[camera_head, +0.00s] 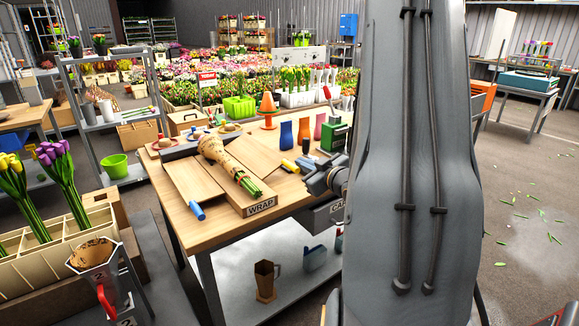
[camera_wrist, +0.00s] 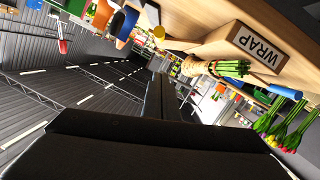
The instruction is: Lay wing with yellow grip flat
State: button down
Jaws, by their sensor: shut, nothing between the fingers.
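The wrap stand sits on the wooden table, with a block labelled WRAP (camera_head: 261,207) at its front. A wing (camera_head: 254,155) lies on its right side, with a yellow grip (camera_head: 290,166) near its outer edge; it looks sloped, but its exact angle is hard to tell. A left wing (camera_head: 185,182) has a blue grip (camera_head: 197,211). A paper-wrapped tulip bunch (camera_head: 222,160) lies between them, stems toward the front. My gripper (camera_head: 316,178) is shut and empty, just right of the yellow grip. The wrist view shows the WRAP block (camera_wrist: 257,46), stems and a yellow end (camera_wrist: 159,32).
Blue, orange and pink vases (camera_head: 303,130) and a green box (camera_head: 333,137) stand behind my gripper. An orange cone (camera_head: 268,108) and hat-like items are at the back. A tulip crate (camera_head: 50,255) is at the left. My arm hides the table's right end.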

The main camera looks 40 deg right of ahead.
jog(key=w+d+f+n+p, duration=0.2)
jog(key=w+f, duration=0.2)
jog(key=w, duration=0.4)
jog(key=shift+w+d+f+g, duration=0.3)
jog(key=shift+w+f, duration=0.1)
dwell(0.5)
